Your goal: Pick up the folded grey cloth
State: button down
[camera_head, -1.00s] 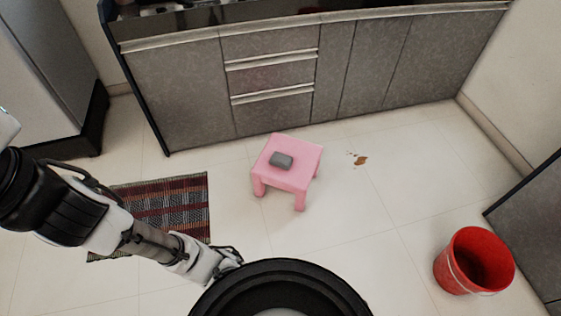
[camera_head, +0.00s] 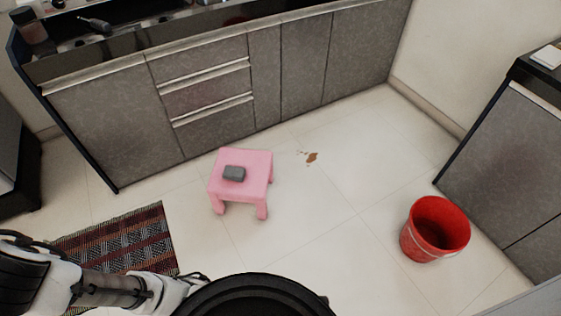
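The folded grey cloth (camera_head: 234,173) lies on top of a small pink stool (camera_head: 258,162), left of its middle. The stool stands on the tiled floor in front of the grey cabinets. My gripper (camera_head: 196,284) is at the bottom of the view, close to my dark round body part and well short of the stool. It is small and partly hidden, so its fingers cannot be made out. Nothing is seen touching the cloth.
A red bucket (camera_head: 434,230) stands on the floor at the right. A striped mat (camera_head: 120,245) lies at the lower left. Brown spots (camera_head: 311,157) mark the floor right of the stool. Grey cabinets (camera_head: 100,115) run along the back. Floor between me and the stool is clear.

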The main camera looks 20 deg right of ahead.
aim_at(230, 173)
jog(key=i+l+u, duration=0.35)
jog(key=i, duration=0.15)
jog(key=i+l+u, duration=0.7)
jog(key=i+l, duration=0.15)
jog(key=l, duration=0.2)
